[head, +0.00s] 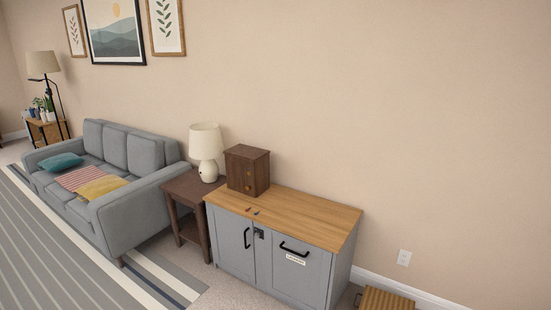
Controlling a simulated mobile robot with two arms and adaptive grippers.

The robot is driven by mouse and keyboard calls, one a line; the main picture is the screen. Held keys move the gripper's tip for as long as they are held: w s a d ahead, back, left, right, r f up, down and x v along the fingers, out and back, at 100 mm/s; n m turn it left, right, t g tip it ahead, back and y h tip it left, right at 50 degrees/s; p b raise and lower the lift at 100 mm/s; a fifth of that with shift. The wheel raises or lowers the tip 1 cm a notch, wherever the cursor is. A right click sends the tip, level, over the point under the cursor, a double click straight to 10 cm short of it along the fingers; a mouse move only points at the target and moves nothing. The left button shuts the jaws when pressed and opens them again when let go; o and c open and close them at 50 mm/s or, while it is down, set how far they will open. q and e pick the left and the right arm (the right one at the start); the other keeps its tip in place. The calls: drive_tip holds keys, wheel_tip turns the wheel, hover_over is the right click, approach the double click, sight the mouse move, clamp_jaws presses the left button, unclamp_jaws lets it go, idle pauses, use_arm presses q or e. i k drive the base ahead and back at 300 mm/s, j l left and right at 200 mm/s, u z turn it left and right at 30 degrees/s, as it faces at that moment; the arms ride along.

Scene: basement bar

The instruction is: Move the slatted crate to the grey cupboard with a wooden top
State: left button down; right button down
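The grey cupboard with a wooden top (310,215) stands against the wall, right of centre in the head view. It has grey doors (236,248) with black handles. A wooden slatted thing (388,299), which looks like the slatted crate, is on the floor to the right of the cupboard. The bottom picture edge cuts it off, so only its upper part shows. A small dark loop (357,299) shows at its left side. Neither of my grippers is in view.
The top's right part is bare. A side table (188,189) with a lamp (206,145) and a grey sofa (120,190) stand left.

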sight(304, 218)
drive_tip(key=i+u, duration=0.25)
drive_tip(key=i, duration=1.1)
drive_tip(key=i+z, duration=0.2)
drive_tip(key=i, duration=0.45)
drive_tip(key=i+j+z, duration=0.2)
drive_tip(key=i, duration=0.45)
drive_tip(key=i+z, duration=0.35)
drive_tip(key=i+j+z, duration=0.1)
drive_tip(key=i+z, duration=0.2)
drive_tip(key=i, duration=0.15)
drive_tip(key=z, duration=0.3)
